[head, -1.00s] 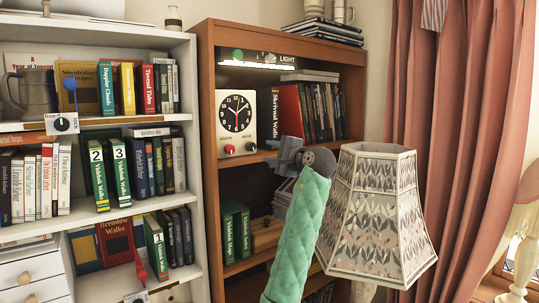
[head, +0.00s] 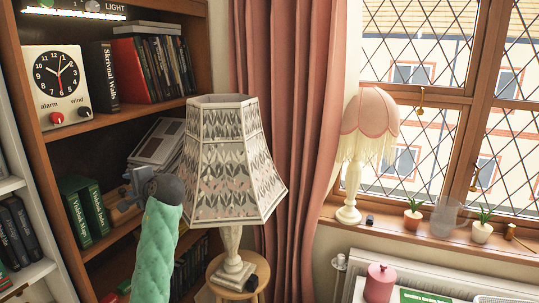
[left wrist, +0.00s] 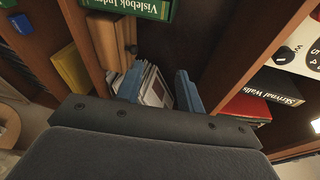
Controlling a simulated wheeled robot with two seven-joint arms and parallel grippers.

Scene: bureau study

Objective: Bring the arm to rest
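My left arm, in a padded green sleeve, rises from the bottom of the head view. My left gripper (head: 140,180) has blue fingers and is in front of the wooden bookcase's lower shelves, left of the patterned lamp. In the left wrist view the two fingers of the left gripper (left wrist: 159,86) stand apart with nothing held between them. Books and papers on a shelf show behind the gap. My right gripper is not in view.
A table lamp (head: 228,160) stands on a round wooden stool (head: 222,273) close to my left forearm. The bookcase (head: 95,130) holds a clock (head: 58,82) and books. A fringed lamp (head: 368,125) and plants stand on the windowsill (head: 440,240). A pink pot (head: 379,283) is lower right.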

